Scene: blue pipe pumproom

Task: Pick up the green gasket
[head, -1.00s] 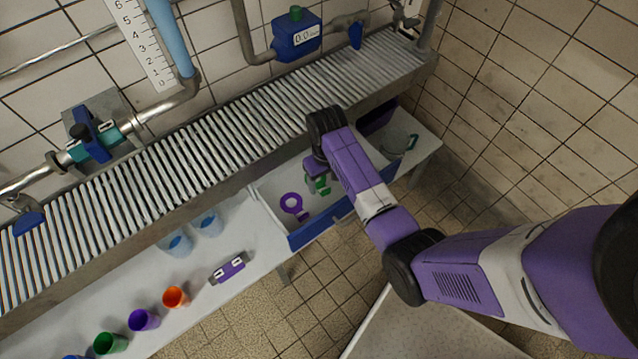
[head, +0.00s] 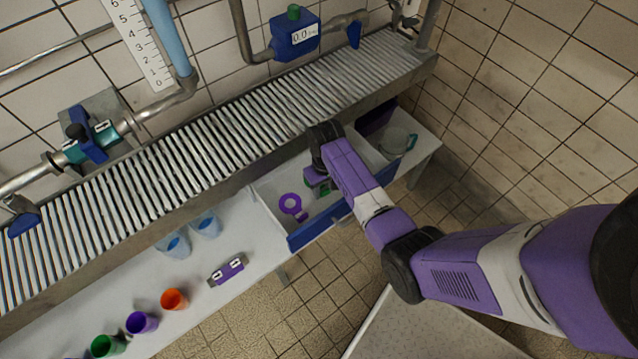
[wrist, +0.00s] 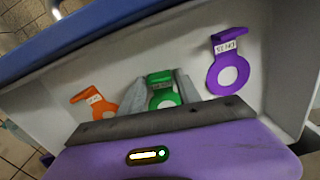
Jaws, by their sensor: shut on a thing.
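The green gasket (wrist: 162,91) is a flat ring with a tab, inside the open drawer (head: 335,212). In the wrist view it lies between the two grey fingers of my gripper (wrist: 160,92), which are shut on it. In the head view my gripper (head: 318,188) is low in the drawer, and only a bit of green shows under it. I cannot tell whether the gasket is clear of the drawer floor.
A purple gasket (head: 291,205) lies in the drawer; an orange gasket (wrist: 94,102) lies on the other side in the wrist view. The roller conveyor (head: 230,130) runs above the drawer.

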